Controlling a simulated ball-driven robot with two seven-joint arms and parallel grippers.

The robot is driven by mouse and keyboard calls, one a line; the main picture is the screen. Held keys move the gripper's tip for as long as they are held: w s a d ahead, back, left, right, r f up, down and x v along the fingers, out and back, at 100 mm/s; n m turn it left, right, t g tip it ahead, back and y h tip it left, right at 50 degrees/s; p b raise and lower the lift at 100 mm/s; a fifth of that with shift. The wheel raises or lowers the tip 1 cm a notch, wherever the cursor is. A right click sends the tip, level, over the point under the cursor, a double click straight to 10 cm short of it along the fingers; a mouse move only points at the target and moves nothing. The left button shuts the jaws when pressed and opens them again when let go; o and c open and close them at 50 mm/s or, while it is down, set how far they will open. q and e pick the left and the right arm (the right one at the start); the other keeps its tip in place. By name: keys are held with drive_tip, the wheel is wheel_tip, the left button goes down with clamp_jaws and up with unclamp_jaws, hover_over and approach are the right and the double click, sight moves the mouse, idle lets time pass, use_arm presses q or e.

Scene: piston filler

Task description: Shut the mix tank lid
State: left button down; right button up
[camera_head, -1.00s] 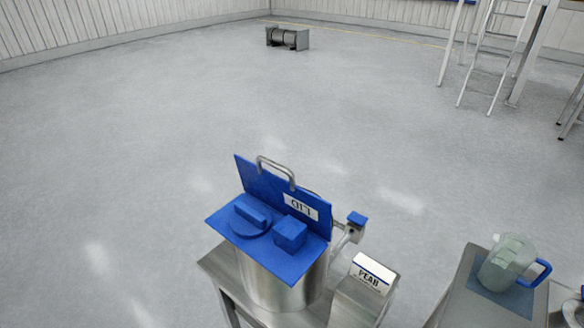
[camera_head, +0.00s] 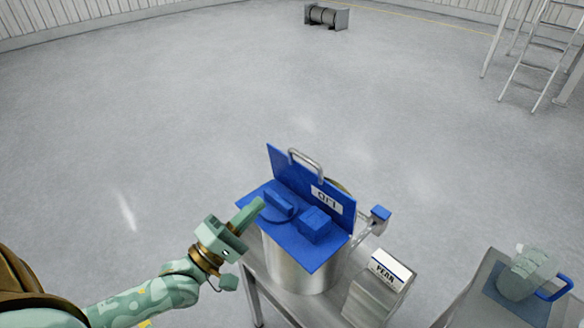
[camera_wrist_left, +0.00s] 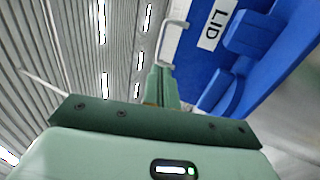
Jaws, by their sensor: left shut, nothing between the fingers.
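The mix tank (camera_head: 292,270) is a steel cylinder with a blue top plate (camera_head: 312,255). Its blue lid (camera_head: 288,172) stands up, tilted open, with a metal loop handle (camera_head: 306,160) on its upper edge and a white label reading LID. My left gripper (camera_head: 258,206) is shut and empty, at the left edge of the top plate, in front of the lid. In the left wrist view the closed fingers (camera_wrist_left: 160,85) point towards the lid (camera_wrist_left: 210,45) and its handle (camera_wrist_left: 174,42). I cannot tell whether they touch anything. My right gripper is not in view.
The tank stands on a steel bench (camera_head: 325,302) with a box labelled PEAR (camera_head: 390,268) at its right. A jug with a blue handle (camera_head: 522,276) stands on another table at the right. A ladder (camera_head: 540,60) is far behind.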

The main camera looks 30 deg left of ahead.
use_arm(q)
wheel_tip(320, 180, up, 4)
drive_tip(key=p, duration=0.1)
hover_over(307, 182)
drive_tip(key=s+a, duration=0.2)
drive_tip(key=s, duration=0.2)
drive_tip(key=shift+s+d, duration=0.15)
drive_tip(key=shift+d, duration=0.1)
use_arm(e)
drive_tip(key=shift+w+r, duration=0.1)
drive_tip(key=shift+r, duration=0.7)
